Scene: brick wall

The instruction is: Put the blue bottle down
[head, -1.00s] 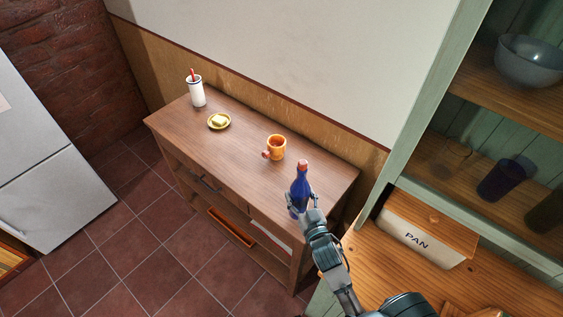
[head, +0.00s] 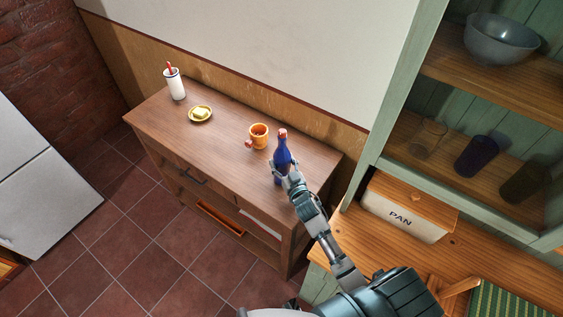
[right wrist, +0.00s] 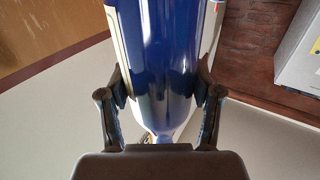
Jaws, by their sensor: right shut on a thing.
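The blue bottle (head: 282,152) with a reddish top is upright at the right end of the wooden sideboard (head: 222,155) in the head view. My right gripper (head: 287,174) is shut on its lower part. In the right wrist view the bottle (right wrist: 165,60) fills the middle, with the fingers of my right gripper (right wrist: 160,100) on either side of it. The bottle's base is hidden by the gripper, so I cannot tell whether it touches the sideboard top. My left gripper is not in view.
An orange mug (head: 259,136) stands just left of the bottle. A yellow dish (head: 201,114) and a white cup (head: 175,84) are farther left. A green cabinet with a PAN box (head: 408,216) is on the right.

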